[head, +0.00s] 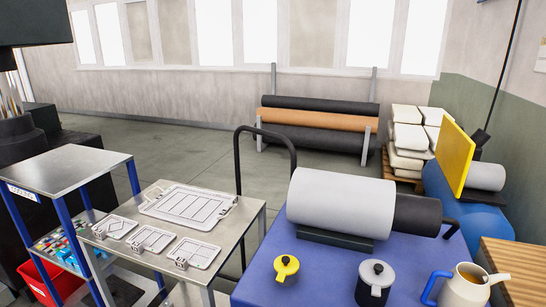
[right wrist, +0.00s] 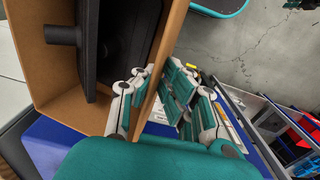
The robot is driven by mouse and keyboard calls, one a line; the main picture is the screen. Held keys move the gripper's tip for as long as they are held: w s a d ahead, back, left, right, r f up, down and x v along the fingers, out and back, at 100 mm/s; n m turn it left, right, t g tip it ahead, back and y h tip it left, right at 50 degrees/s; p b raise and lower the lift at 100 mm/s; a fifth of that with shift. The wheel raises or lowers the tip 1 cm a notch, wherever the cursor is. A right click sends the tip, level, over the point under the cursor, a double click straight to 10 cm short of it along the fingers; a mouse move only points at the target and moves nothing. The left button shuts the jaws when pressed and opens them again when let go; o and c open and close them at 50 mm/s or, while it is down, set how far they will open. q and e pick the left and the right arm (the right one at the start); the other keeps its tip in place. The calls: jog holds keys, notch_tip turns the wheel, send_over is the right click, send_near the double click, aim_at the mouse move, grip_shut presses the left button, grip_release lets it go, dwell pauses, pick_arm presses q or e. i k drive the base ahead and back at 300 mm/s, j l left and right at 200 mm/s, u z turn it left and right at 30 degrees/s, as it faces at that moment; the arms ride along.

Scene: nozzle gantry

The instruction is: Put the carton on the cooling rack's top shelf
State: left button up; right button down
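The carton (right wrist: 45,85) is an open brown cardboard box in the right wrist view, with a black object (right wrist: 118,35) inside. My right gripper (right wrist: 157,82) has one finger inside the carton and one outside. Its fingers close on the box's wall between them. A rack with blue posts, which I take for the cooling rack, stands at the left of the head view. Its flat grey top shelf (head: 70,165) is bare. The carton and both grippers are outside the head view.
A steel table (head: 225,243) with a tray (head: 188,205) and several small plates stands beside the rack. A red bin (head: 40,285) is under the rack.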

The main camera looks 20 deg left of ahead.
aim_at(61, 167)
jog(key=j+u, duration=0.15)
jog(key=j, duration=0.3)
jog(key=j+u, duration=0.1)
jog(key=j, duration=0.3)
jog(key=i+j+u, duration=0.15)
jog(key=j, duration=0.25)
jog(key=j+u, duration=0.15)
jog(key=j, duration=0.3)
jog(key=i+j+u, duration=0.1)
jog(key=j, duration=0.3)
jog(key=i+j+u, duration=0.15)
jog(key=j, duration=0.2)
jog(key=i+j+u, duration=0.1)
jog(key=j, duration=0.3)
jog(key=i+j, duration=0.25)
jog(key=j, duration=0.15)
jog(key=i+j+u, duration=0.15)
jog(key=j, duration=0.25)
jog(key=i+j, duration=0.25)
jog(key=j+u, duration=0.05)
jog(key=j, duration=0.1)
